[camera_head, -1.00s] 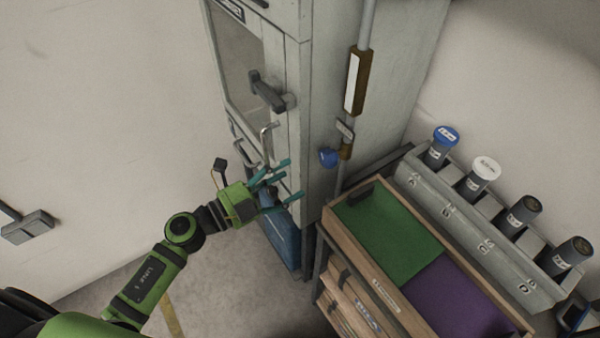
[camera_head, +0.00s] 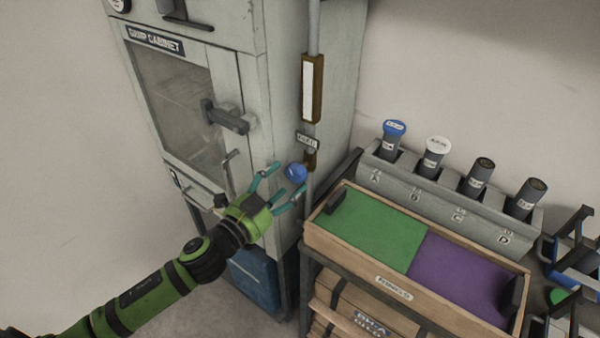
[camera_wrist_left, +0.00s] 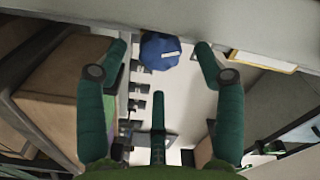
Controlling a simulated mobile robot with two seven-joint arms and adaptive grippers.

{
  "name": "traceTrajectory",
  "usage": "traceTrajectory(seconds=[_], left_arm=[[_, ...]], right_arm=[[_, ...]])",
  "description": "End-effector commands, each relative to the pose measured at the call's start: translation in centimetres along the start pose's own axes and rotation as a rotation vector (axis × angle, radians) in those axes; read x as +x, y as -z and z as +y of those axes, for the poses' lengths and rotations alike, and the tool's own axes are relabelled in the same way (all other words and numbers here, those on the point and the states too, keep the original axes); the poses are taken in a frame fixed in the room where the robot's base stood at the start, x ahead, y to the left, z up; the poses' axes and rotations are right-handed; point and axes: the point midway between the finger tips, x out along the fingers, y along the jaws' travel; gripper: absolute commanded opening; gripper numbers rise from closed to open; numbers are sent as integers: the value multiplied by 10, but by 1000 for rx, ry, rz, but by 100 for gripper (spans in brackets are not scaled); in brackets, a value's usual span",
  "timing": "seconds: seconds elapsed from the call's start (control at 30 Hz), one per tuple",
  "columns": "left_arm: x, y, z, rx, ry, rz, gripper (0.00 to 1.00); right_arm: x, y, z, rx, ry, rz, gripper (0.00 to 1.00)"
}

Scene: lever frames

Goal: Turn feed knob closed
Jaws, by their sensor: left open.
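The feed knob (camera_head: 296,172) is a blue round knob on the vertical pipe at the side of the grey damp cabinet (camera_head: 255,110). A small label plate (camera_head: 306,141) sits just above it. My left gripper (camera_head: 281,186) is open, its teal fingers spread close to the knob in the head view. In the left wrist view the knob (camera_wrist_left: 160,50) shows between and beyond the open fingertips, with a pale mark on its face. Nothing is between the fingers' inner faces that I can see gripped. My right gripper is not in view.
The cabinet's dark door handle (camera_head: 225,116) sticks out left of the pipe. A wooden tray (camera_head: 377,270) with green and purple mats stands at right, before a grey rack (camera_head: 440,195) of capped tubes. A blue container (camera_head: 255,278) stands below the cabinet.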

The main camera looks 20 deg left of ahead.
Motion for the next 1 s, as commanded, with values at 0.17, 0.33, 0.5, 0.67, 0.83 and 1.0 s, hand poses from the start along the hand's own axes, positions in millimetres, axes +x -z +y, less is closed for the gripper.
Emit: traceTrajectory(seconds=[0.17,0.33,0.5,0.67,0.83,1.0], left_arm=[[28,2,-3,0,2,3,68],[44,1,-2,-1,2,2,68],[49,1,0,0,0,2,68],[49,1,0,0,0,2,68],[49,1,0,0,0,2,11],[49,1,0,2,1,4,11]], right_arm=[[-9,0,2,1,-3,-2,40],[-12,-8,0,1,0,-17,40],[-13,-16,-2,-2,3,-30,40],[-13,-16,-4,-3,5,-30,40],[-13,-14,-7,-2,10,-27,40],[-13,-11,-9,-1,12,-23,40]])
